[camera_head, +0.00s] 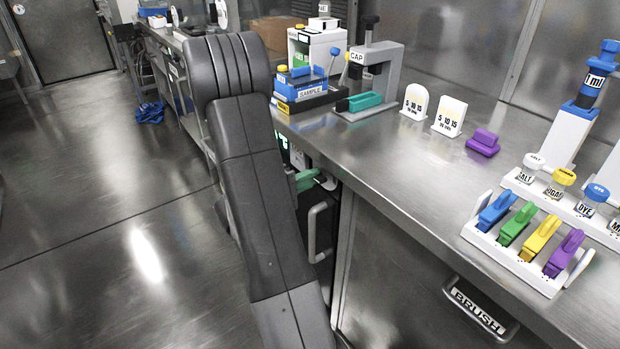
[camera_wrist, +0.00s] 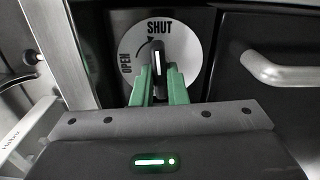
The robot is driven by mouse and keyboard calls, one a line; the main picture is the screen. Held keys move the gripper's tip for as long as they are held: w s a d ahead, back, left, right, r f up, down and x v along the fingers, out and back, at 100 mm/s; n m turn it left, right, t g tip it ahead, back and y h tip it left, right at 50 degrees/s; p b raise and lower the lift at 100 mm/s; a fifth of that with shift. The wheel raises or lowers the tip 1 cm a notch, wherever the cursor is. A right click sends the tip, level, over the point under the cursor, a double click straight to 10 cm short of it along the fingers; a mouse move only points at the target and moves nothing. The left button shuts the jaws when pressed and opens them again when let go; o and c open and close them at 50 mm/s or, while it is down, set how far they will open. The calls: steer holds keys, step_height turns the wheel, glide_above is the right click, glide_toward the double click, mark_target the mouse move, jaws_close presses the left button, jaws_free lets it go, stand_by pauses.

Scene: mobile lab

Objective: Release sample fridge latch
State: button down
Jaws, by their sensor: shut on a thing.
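The fridge latch is a dark knob (camera_wrist: 157,60) with a white line, on a round grey dial (camera_wrist: 192,48) marked SHUT at the top and OPEN at the left. The knob stands about upright, its line toward SHUT. A curved arrow lies between the two words. My gripper (camera_wrist: 159,80) has green fingers, one on each side of the knob, and is shut on it. In the head view my gripper (camera_head: 306,179) shows in part behind my arm, at the fridge front below the counter. The knob itself is not clear there.
A grey bar handle (camera_wrist: 285,72) sits right of the dial; it also shows in the head view (camera_head: 313,232). The steel counter (camera_head: 400,175) above holds a cap press (camera_head: 378,62), sample rack and coloured clips (camera_head: 540,238). The floor (camera_head: 90,230) at left is clear.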

steer(key=shift+n+p, duration=3.95)
steer(key=shift+n, duration=4.55)
steer(key=c, duration=1.4)
jaws_free()
steer(key=shift+c, duration=0.2)
steer(key=p+v, duration=0.1)
steer(key=v, duration=1.2)
steer(key=shift+s+a, duration=0.25)
steer(key=shift+a, duration=0.1)
